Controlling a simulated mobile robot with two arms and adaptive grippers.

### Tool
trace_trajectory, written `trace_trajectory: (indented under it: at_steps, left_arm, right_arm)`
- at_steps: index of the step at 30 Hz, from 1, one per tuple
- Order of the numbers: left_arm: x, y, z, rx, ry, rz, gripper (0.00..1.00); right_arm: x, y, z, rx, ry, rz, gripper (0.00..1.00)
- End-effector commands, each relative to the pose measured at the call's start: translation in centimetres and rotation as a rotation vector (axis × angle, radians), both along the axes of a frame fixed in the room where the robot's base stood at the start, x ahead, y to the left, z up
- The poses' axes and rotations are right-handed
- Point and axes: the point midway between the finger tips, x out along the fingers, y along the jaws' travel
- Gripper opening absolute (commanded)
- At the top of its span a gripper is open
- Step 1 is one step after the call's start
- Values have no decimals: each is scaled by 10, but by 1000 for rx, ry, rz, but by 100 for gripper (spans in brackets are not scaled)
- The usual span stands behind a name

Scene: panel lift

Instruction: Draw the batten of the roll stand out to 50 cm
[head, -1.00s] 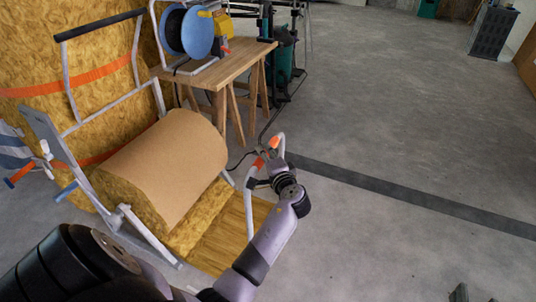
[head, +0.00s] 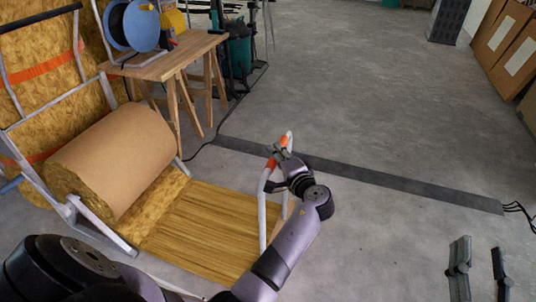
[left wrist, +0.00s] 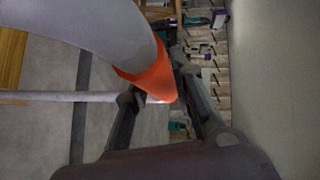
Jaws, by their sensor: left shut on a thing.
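The roll stand (head: 75,215) is at the left of the head view, carrying a brown-backed roll (head: 125,150) of yellow wool. The batten (head: 262,215), a pale tube with orange bands, stands at the strip's outer end. My left gripper (head: 282,152) is shut on the batten's tube near the orange bands. In the left wrist view the pale tube and orange band (left wrist: 150,74) fill the space by the fingers. My right gripper (head: 480,246) is empty, its fingers apart, at the lower right.
A wooden trestle table (head: 165,58) with a blue reel (head: 130,25) stands behind the stand. A dark strip (head: 380,178) crosses the floor, with cables at its right end. Cardboard panels (head: 500,40) lean at the far right.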

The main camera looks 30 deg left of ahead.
Motion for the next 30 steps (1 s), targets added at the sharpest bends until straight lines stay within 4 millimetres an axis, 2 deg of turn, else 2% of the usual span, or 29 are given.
trace_trajectory:
  at_steps: [3, 14, 15, 24, 30]
  left_arm:
    - [1, -7, -3, -3, 5, -4, 0]
    - [1, -7, -2, -3, 5, -3, 0]
    - [1, -7, -2, -3, 5, -3, 24]
    - [1, -6, -1, -2, 2, -1, 43]
    - [1, -5, 0, -1, 1, 0, 43]
  right_arm:
    - [-1, 0, 4, 6, -22, 1, 40]
    - [-1, 0, 5, 8, -29, 1, 40]
    - [-1, 0, 5, 8, -29, 1, 40]
    - [-1, 0, 5, 8, -28, 1, 40]
    - [-1, 0, 5, 8, -27, 1, 40]
